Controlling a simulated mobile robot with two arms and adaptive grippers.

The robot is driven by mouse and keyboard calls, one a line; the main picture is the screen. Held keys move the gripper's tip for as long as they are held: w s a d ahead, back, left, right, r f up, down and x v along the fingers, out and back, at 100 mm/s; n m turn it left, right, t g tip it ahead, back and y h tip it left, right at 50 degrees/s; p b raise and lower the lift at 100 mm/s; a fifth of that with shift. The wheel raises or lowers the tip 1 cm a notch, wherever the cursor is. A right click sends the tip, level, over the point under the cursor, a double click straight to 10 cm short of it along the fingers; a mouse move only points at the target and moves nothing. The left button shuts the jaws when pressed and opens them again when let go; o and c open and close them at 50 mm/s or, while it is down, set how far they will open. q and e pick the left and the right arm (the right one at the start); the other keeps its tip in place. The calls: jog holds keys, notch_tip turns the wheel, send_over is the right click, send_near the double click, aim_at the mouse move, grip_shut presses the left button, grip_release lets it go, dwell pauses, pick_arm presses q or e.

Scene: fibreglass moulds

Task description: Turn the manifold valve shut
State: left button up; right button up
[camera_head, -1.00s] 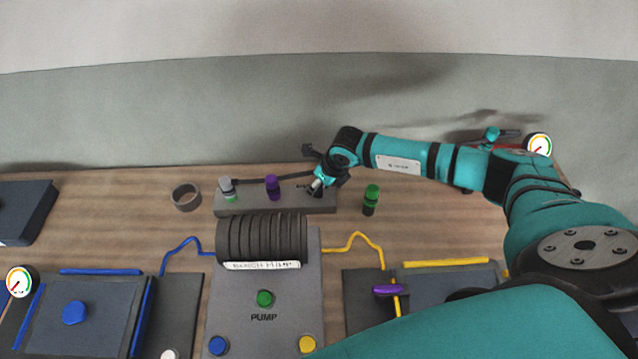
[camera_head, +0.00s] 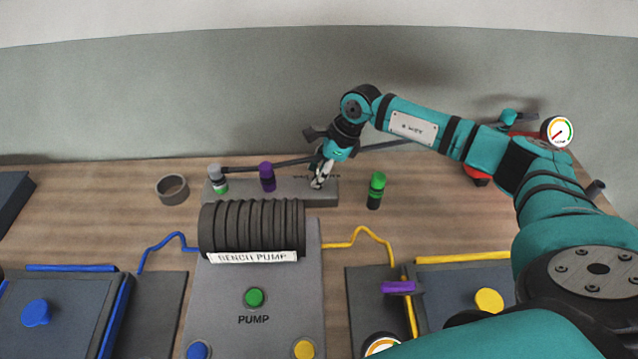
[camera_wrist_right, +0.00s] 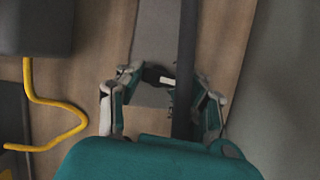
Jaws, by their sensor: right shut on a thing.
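The manifold (camera_head: 330,195) is a long grey block on the bench behind the black coil; it also shows as a grey strip in the wrist view (camera_wrist_right: 150,35). My right gripper (camera_head: 321,180) is at its right end, pointing down. In the wrist view my right gripper (camera_wrist_right: 163,80) has its fingers around a small dark part with a pale bar (camera_wrist_right: 167,81), which appears to be the manifold valve. My left gripper is out of view.
A grey-and-green fitting (camera_head: 218,180) and a purple one (camera_head: 267,177) stand on the manifold. A green-capped piece (camera_head: 376,190) stands close to its right. A black pipe (camera_head: 398,146) runs behind. The bench pump (camera_head: 254,325) is in front; a grey ring (camera_head: 172,190) lies left.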

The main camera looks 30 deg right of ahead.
jog(key=n+g+b, duration=0.1)
jog(key=n+b, duration=0.1)
jog(key=b, duration=0.1)
jog(key=n+g+b, duration=0.1)
jog(key=n+b, duration=0.2)
jog(key=shift+w+f+n+y, duration=0.2)
jog(key=shift+n+y, duration=0.1)
jog(key=n+g+b, duration=0.1)
jog(key=n+b, duration=0.1)
jog(key=b, duration=0.1)
jog(key=shift+r+n, duration=0.1)
jog(key=shift+n, duration=0.3)
jog(key=shift+r+n+g+b, duration=0.15)
jog(key=shift+n+g+b, duration=0.25)
jog(key=shift+n+b, duration=0.3)
jog(key=o, duration=1.1)
jog(key=shift+o, duration=0.2)
